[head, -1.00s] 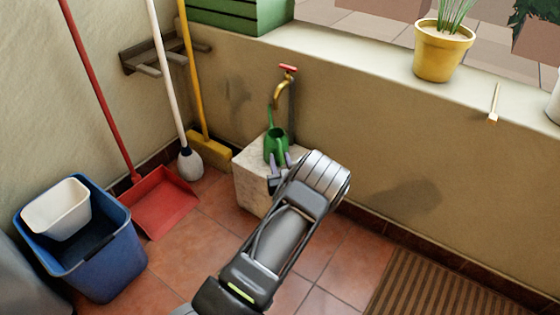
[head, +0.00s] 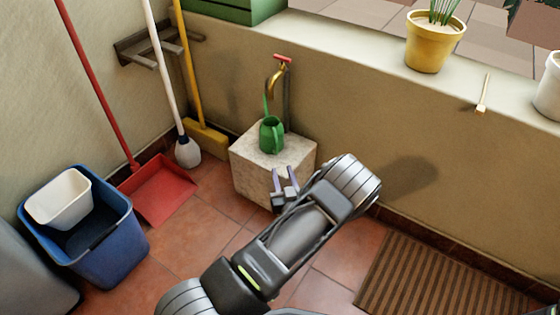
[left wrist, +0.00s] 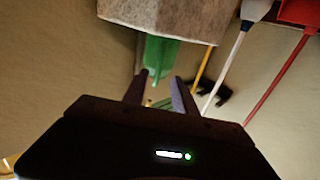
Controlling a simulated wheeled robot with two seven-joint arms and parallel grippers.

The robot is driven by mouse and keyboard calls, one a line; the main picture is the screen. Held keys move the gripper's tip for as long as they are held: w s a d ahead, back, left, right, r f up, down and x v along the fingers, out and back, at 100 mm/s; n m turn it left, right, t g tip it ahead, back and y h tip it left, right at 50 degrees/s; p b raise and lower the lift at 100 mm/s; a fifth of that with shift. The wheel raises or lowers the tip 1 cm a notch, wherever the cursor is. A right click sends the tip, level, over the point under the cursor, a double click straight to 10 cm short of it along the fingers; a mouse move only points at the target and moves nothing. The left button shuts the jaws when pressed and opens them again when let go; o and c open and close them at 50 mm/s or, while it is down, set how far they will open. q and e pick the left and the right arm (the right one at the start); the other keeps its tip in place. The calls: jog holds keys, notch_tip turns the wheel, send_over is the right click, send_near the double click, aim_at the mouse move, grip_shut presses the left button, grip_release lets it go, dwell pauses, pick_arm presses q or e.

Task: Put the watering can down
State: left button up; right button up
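The green watering can (head: 271,137) stands upright on the pale stone block (head: 252,172), under the tap (head: 275,85). My left gripper (head: 284,172) is open and empty. In the head view it is in front of the block, lower than the can and apart from it. The left wrist view appears upside down. There the green can (left wrist: 160,60) is beyond the two spread fingers (left wrist: 158,82), by the block (left wrist: 175,18). My right gripper is not in view.
A yellow broom (head: 207,138), white mop (head: 187,150) and red dustpan (head: 158,190) stand left of the block. A blue bucket (head: 115,250) is at the lower left. A yellow pot (head: 433,45) is on the ledge. A striped mat (head: 440,280) lies at the right.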

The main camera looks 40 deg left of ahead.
pick_arm(q)
jog(key=shift+s+d, duration=0.15)
jog(key=shift+s, duration=0.05)
dwell(0.6)
jog(key=s+d+f+m+g+h, duration=0.1)
jog(key=s+d+f+g+h, duration=0.3)
jog(key=f, duration=0.3)
jog(key=s+d+f+m+g+h, duration=0.1)
jog(key=s+d+f+g+h, duration=0.1)
jog(key=s+d+f+h, duration=0.45)
jog(key=s+d+m+g+h, duration=0.2)
jog(key=s+d, duration=0.4)
jog(key=d, duration=0.3)
jog(key=s+d+m+g+h, duration=0.2)
jog(key=s+d+h, duration=0.2)
jog(key=d, duration=0.6)
jog(key=s, duration=0.2)
jog(key=shift+s+d+r+m+g, duration=0.15)
jog(key=shift+s+r+m+g, duration=0.2)
jog(key=shift+r+m+g, duration=0.05)
